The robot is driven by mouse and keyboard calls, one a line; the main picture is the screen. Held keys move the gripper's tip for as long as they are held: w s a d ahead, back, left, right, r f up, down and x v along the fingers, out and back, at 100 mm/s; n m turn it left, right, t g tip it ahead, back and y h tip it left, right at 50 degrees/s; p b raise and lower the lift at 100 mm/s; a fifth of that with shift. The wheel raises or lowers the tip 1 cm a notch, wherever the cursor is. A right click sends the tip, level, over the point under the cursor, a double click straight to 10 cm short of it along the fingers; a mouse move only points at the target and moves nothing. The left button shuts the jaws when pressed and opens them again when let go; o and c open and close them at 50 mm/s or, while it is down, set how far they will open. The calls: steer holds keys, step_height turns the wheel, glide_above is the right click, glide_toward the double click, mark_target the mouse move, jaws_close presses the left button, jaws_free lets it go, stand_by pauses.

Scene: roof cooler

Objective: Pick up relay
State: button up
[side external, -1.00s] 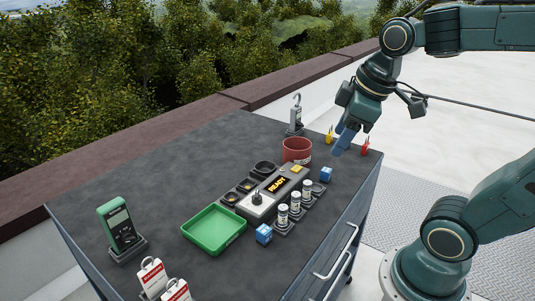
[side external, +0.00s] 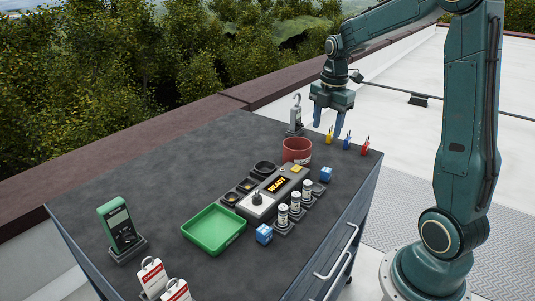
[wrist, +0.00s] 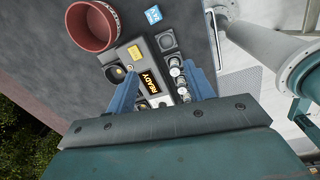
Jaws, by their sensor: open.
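One blue box (side external: 326,174) sits near the far end of the READY panel (side external: 276,186), and the other blue box (side external: 264,234) sits by the green tray. One blue box (wrist: 153,15) shows at the top of the wrist view, beyond my fingertips. My gripper (side external: 328,123) is open and empty, fingers down, above the far end of the bench. In the wrist view its two blue fingers (wrist: 164,85) stand apart with the panel seen between them.
A red cup (side external: 297,150) stands by the panel. White-capped cylinders (side external: 295,203) line its near side. A green tray (side external: 214,230), a green meter (side external: 119,226) and tags (side external: 152,277) stand nearer. A hook gauge (side external: 296,115) and coloured clips (side external: 347,140) stand at the far end.

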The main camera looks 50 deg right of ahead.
steer(key=d+f+n, duration=0.2)
steer(key=d+f, duration=0.1)
steer(key=d, duration=0.2)
steer(key=shift+w+f+n+g, duration=0.25)
steer(key=shift+f+n+g, duration=0.05)
steer(key=shift+f+n, duration=0.1)
steer(key=shift+f, duration=0.1)
glide_above(327, 170)
step_height(327, 170, down, 7)
steer(key=shift+a+f, duration=0.1)
steer(key=shift+f, duration=0.55)
steer(key=shift+f, duration=0.1)
steer(key=shift+w+d+f, duration=0.1)
steer(key=shift+f, duration=1.2)
steer(key=shift+d+f, duration=0.1)
steer(key=shift+f, duration=1.15)
